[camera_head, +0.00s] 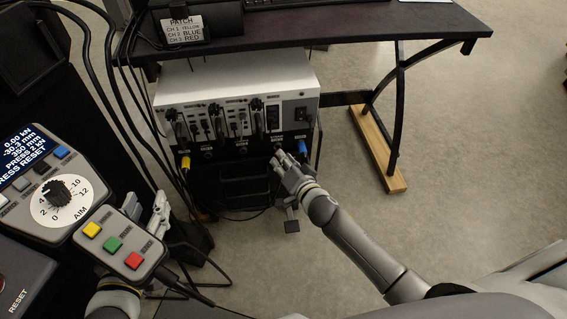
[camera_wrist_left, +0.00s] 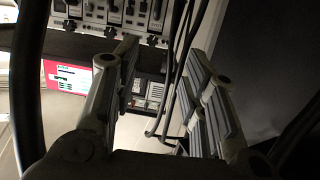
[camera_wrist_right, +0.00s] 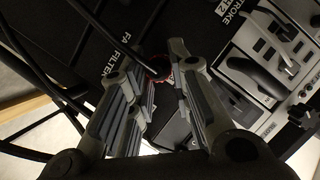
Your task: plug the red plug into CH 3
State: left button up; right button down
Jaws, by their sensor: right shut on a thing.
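My right gripper (camera_head: 285,164) is in front of the lower black strip of the white-topped rack unit (camera_head: 235,85). In the right wrist view its fingers (camera_wrist_right: 152,62) are close together around a dark plug or cable end with a red edge (camera_wrist_right: 160,76), apparently the red plug; most of it is hidden. I cannot make out the CH 3 socket or whether the plug touches the panel. My left gripper (camera_head: 156,217) is beside the button box at the left, and its fingers (camera_wrist_left: 165,65) are apart and empty in the left wrist view.
A yellow plug (camera_head: 186,163) and a blue plug (camera_head: 302,147) are at the strip's left and right. A patch sign (camera_head: 182,30) pairs CH 3 with red. Black cables hang at the left. A desk (camera_head: 330,30) overhangs the unit; the right floor is clear.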

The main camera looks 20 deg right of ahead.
jog(key=c, duration=2)
grip_release()
grip_shut()
pick_arm(q)
jog(key=shift+f, duration=0.2)
jog(key=shift+s+a+f+g+y, duration=0.2)
jog(key=shift+s+f+g+y, duration=0.1)
jog(key=shift+f+g, duration=0.25)
jog(key=shift+d+r+t, duration=0.1)
jog(key=shift+r+t, duration=0.15)
pick_arm(e)
jog(key=shift+w+d+r, duration=0.1)
jog(key=shift+w+d, duration=0.1)
jog(key=shift+w, duration=0.75)
pick_arm(q)
jog(key=shift+w, duration=0.1)
pick_arm(e)
jog(key=o, duration=0.7)
grip_release()
jog(key=shift+o, duration=0.2)
